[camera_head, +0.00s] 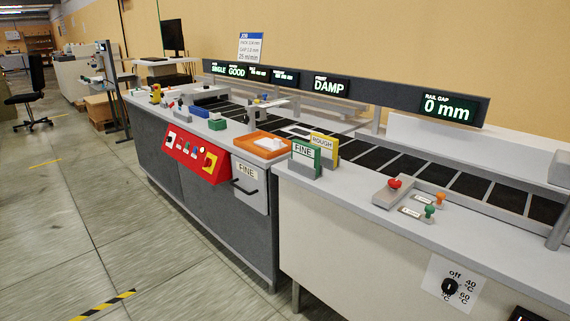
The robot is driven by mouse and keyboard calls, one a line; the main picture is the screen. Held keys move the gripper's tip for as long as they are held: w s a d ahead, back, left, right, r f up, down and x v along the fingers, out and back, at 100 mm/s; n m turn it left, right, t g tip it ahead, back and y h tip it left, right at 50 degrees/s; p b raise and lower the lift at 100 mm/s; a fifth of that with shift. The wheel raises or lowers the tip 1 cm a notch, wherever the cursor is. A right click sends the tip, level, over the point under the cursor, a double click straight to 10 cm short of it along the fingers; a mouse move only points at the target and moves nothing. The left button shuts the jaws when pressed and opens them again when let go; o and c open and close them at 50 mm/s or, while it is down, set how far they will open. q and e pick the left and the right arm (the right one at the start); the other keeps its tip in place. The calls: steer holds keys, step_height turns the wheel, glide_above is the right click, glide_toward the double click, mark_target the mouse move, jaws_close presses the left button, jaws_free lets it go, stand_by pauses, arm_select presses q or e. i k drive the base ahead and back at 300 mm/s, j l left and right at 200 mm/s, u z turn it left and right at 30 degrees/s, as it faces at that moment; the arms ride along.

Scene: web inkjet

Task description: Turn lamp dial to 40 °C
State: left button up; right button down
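The lamp dial (449,287) is a round black knob on a white plate (437,268), low on the right of the pale cabinet front. The plate is marked "off" at the top, "40 °C" at upper right and "60 °C" at lower right. The knob's pointer is too small to read surely. Neither of my grippers shows in this view, and nothing covers the dial.
The pale cabinet (340,235) has a grey top edge above the dial. On it are a red knob (394,183), a green knob (429,211) and green "FINE" and yellow "ROUGH" cards. A dark conveyor (470,184) runs behind.

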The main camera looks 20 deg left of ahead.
mark_target(449, 286)
steer(key=i+j+z, duration=0.1)
steer(key=j, duration=0.25)
steer(key=i+j, duration=0.2)
steer(key=j, duration=0.15)
steer(key=i+j+z, duration=0.15)
steer(key=j, duration=0.2)
steer(key=i+j, duration=0.15)
steer(key=j, duration=0.2)
steer(key=z, duration=0.05)
